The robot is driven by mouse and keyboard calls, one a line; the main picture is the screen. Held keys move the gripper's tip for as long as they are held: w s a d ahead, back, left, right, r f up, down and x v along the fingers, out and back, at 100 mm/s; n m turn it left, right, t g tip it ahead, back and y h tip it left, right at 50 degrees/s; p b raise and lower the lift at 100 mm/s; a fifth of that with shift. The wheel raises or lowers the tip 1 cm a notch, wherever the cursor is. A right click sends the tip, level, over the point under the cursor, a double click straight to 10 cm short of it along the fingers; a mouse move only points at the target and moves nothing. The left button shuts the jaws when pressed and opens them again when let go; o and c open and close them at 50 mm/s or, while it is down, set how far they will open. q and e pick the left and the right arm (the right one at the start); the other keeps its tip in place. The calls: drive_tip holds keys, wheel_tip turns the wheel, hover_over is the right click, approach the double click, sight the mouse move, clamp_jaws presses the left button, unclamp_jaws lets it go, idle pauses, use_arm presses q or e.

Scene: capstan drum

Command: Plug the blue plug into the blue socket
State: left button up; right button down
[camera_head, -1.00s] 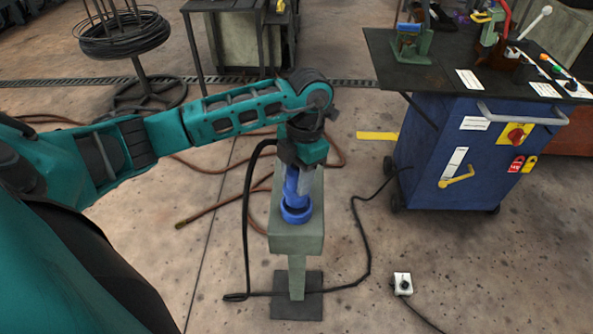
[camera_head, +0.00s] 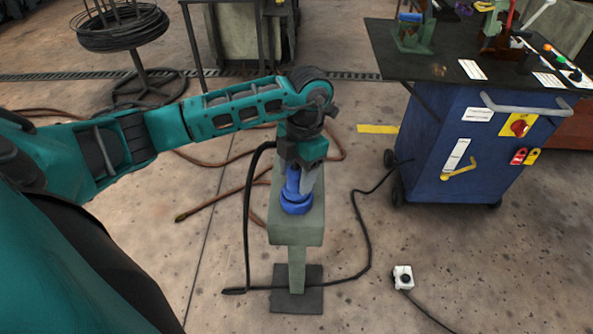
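The blue plug (camera_head: 292,182) is upright in my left gripper (camera_head: 305,182), whose fingers are closed around it and partly hide it. The blue socket (camera_head: 296,206) is a round collar on top of the grey-green post (camera_head: 297,232). The plug is directly above the socket, and its lower end meets or enters the collar. I cannot tell how deep it sits. A black cable (camera_head: 248,215) arches from the top of the plug down the left of the post to the floor. My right gripper does not show.
A blue cart (camera_head: 435,150) with a dark top carrying tools stands at the right. A small white box (camera_head: 403,278) with a cable lies on the floor. A wire-coil stand (camera_head: 146,80) is at the back left. Brown hose (camera_head: 205,205) lies behind the post.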

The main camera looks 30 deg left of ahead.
use_arm(q)
drive_tip(key=shift+o, duration=1.2)
wheel_tip(320, 180, up, 13)
drive_tip(key=w, duration=0.2)
drive_tip(key=shift+d+p, duration=0.25)
drive_tip(key=shift+p, duration=0.2)
drive_tip(key=shift+f, duration=0.15)
